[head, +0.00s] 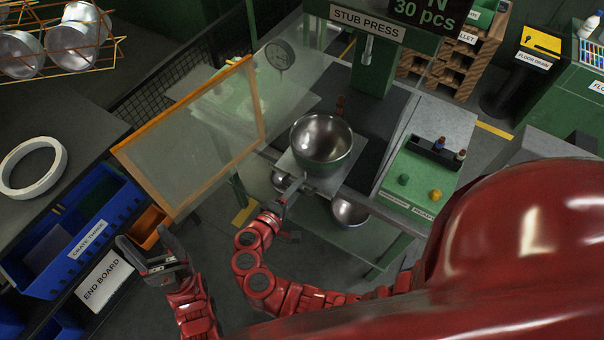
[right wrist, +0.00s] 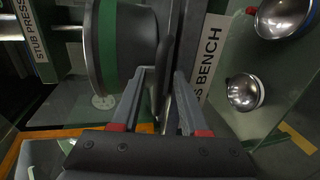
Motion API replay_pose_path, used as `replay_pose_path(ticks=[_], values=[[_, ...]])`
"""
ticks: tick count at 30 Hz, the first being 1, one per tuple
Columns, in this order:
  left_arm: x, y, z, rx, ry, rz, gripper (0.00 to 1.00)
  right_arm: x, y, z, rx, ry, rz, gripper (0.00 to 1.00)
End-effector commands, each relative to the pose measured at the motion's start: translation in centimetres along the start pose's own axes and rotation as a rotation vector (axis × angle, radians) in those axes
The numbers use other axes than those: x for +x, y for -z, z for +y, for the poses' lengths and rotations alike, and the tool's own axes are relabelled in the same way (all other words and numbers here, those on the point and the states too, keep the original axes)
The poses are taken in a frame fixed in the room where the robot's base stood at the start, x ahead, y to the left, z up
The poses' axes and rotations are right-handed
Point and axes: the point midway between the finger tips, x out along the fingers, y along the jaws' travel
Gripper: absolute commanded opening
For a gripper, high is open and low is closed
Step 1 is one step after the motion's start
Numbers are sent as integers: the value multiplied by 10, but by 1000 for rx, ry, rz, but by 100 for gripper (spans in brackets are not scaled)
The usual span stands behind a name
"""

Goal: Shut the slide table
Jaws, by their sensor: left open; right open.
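The slide table (head: 323,184) is a pale plate standing out at the front of the press bench, with a steel pot (head: 322,140) on it. The pot, with a green band (right wrist: 109,45), also shows in the right wrist view. My right gripper (head: 290,190) is open at the plate's front left corner. In the right wrist view my right gripper (right wrist: 160,90) has a dark narrow edge between its fingers; I cannot tell whether they touch it. My left gripper (head: 158,258) is open and empty, low at the left, away from the slide table.
An orange-framed clear guard (head: 190,137) stands left of the plate. More steel bowls (head: 350,211) sit below the bench. A blue crate (head: 75,238) is at the left. A green tray (head: 418,180) with small knobs lies right of the press. A white ring (head: 33,166) lies far left.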

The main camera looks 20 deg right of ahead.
Motion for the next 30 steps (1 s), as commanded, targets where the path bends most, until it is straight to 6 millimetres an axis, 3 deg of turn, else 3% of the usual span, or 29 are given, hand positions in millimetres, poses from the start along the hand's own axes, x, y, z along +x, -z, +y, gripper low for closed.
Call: replay_pose_path(ticks=[11, 19, 30], values=[[0, 0, 0, 0, 0, 0, 66, -1, -2, -1, 0, 0, 0, 44], [0, 0, 0, 0, 0, 0, 66, -1, -2, -1, 0, 0, 0, 0], [0, 0, 0, 0, 0, 0, 66, -1, -2, -2, -1, 1, 0, 0]])
